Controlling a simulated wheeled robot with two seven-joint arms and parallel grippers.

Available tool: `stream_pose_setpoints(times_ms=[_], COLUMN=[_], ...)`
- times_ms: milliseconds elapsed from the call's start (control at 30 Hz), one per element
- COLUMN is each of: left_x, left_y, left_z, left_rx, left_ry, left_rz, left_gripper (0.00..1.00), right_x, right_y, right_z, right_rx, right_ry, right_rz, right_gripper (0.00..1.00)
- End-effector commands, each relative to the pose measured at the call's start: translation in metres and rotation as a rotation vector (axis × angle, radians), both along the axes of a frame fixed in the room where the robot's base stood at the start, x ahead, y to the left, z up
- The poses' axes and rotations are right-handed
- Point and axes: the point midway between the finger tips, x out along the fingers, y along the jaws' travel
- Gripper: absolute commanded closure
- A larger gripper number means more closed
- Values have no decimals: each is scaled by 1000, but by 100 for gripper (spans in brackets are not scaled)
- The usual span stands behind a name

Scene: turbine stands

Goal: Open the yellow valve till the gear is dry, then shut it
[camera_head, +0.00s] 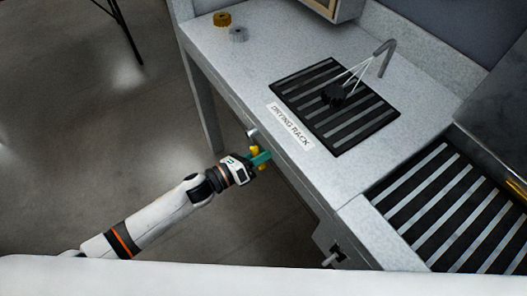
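The yellow valve (254,150) is on the front face of the grey bench. My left gripper (261,158) is at it, its teal fingers close together, with yellow showing on both sides of them; it looks shut on the handle, which is partly hidden. The dark gear (333,95) sits on the black slatted drying rack (350,133) on the bench top. A bent grey nozzle (386,55) stands behind it, and thin white streaks run from the nozzle to the gear. Whether the gear is wet is too small to tell. My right gripper is not in view.
A yellow-brown round part (222,18) and a grey one (238,34) stand at the bench's far left. A second slatted rack (450,210) is at the right. Another valve handle (332,258) is low on the front.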

Motion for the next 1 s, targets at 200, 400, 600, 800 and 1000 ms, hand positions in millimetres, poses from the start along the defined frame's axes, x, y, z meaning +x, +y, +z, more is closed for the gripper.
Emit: stream_pose_setpoints(times_ms=[200,400,600,800,1000], left_x=[0,-4,-23,-49,-66], left_y=[0,4,31,66,90], left_z=[0,-1,-3,-3,-2], left_rx=[1,1,3,3,1], left_ry=[-1,0,1,2,2], left_rz=[0,-1,0,0,0], left_gripper=[56,56,56,56,56], right_x=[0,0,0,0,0], right_y=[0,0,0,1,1], right_z=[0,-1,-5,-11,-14], right_rx=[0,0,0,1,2], right_ry=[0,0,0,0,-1], right_rz=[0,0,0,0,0], right_gripper=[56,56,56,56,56])
